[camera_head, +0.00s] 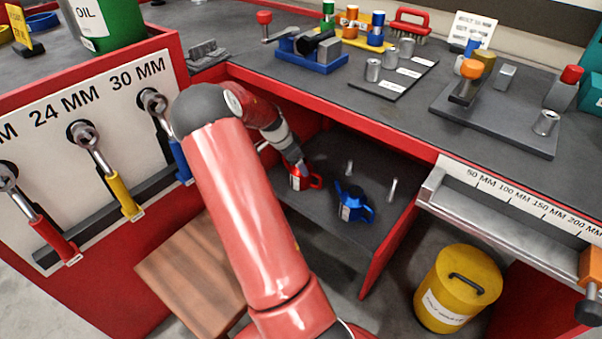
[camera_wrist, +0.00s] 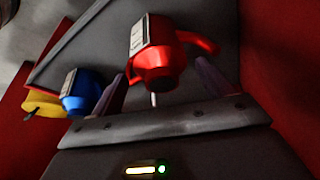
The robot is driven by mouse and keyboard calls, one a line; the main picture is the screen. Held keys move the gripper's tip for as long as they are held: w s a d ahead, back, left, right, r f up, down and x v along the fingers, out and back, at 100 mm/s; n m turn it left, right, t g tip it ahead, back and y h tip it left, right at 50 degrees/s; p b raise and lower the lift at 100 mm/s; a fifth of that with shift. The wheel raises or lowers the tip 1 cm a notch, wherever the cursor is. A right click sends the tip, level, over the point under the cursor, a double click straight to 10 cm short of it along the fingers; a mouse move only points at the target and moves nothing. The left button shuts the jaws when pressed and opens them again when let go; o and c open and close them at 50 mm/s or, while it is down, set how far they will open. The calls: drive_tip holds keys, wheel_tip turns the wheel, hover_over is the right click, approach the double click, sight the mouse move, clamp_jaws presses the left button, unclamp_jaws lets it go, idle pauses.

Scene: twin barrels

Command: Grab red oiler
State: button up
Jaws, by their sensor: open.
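The red oiler (camera_head: 312,181) stands on the dark lower shelf under the bench, partly hidden behind my gripper (camera_head: 299,165) in the head view. In the wrist view the red oiler (camera_wrist: 157,69) shows large, with its handle to the right and a pale label on its body. My gripper (camera_wrist: 160,72) is open, with one finger on each side of the oiler's body in that view. I cannot tell whether either finger touches it. A blue oiler (camera_head: 352,207) stands to the right on the same shelf; it also shows in the wrist view (camera_wrist: 88,98).
Red panels bound the shelf, and the bench top (camera_head: 330,88) overhangs it. A yellow barrel (camera_head: 458,289) stands on the floor at right. A wrench board (camera_head: 95,140) is at left. A wooden block (camera_head: 185,270) is below my arm.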

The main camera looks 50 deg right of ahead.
sight(298, 182)
drive_tip(key=x, duration=0.6)
drive_tip(key=shift+f, duration=0.1)
drive_tip(key=c, duration=0.9)
drive_tip(key=shift+c, duration=0.2)
